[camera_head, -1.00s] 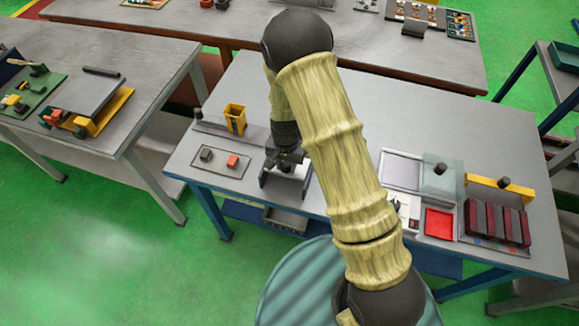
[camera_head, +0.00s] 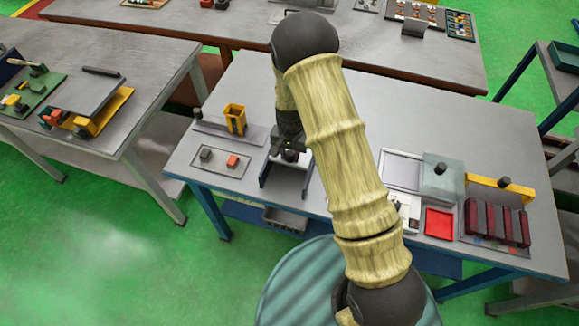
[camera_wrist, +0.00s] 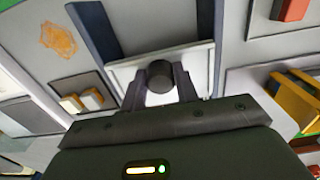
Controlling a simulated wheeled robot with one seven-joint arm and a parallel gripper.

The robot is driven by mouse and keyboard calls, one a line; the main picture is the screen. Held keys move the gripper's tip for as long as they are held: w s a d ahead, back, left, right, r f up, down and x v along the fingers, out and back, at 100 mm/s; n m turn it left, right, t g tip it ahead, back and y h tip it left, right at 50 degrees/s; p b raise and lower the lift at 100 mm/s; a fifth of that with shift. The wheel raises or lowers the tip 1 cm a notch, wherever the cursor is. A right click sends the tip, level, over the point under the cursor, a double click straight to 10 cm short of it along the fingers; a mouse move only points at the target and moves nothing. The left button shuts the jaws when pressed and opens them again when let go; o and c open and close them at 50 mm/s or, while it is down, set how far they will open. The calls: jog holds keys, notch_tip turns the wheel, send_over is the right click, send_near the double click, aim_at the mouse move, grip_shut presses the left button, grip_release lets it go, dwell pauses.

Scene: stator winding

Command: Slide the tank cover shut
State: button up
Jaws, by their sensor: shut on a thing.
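In the wrist view, a pale flat cover (camera_wrist: 196,56) with a round black knob (camera_wrist: 160,72) lies between two dark rails (camera_wrist: 95,32). My gripper (camera_wrist: 160,84) is shut on the knob, with one finger on each side. In the head view, my gripper (camera_head: 289,153) is at the far end of the rails (camera_head: 266,178), on the table side away from my body. A bare grey surface (camera_head: 286,180) shows between the rails on the near side.
To the right are a translucent knobbed panel (camera_head: 443,180), a red tray (camera_head: 439,223) and dark red blocks (camera_head: 497,222). The table's back is clear.

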jog(key=shift+w+d+f, duration=0.1)
jog(key=shift+w+d, duration=0.2)
jog(key=shift+w, duration=0.5)
jog(key=shift+w+d+f, duration=0.1)
jog(key=shift+w+d, duration=0.25)
jog(key=shift+w, duration=0.45)
jog(key=shift+w+d+f, duration=0.1)
jog(key=shift+w+d, duration=0.2)
jog(key=shift+w, duration=0.5)
jog(key=o, duration=0.7)
jog(key=shift+d, duration=0.15)
jog(key=shift+c, duration=0.3)
jog(key=shift+o, duration=0.3)
jog(key=shift+w+d+r+p, duration=0.1)
jog(key=shift+w+r+p, duration=0.15)
jog(key=shift+r, duration=0.5)
jog(key=shift+a+r+p, duration=0.2)
jog(key=shift+r+p, duration=0.25)
jog(key=shift+r, duration=0.2)
jog(key=shift+r+p, duration=0.8)
jog(key=shift+r, duration=1)
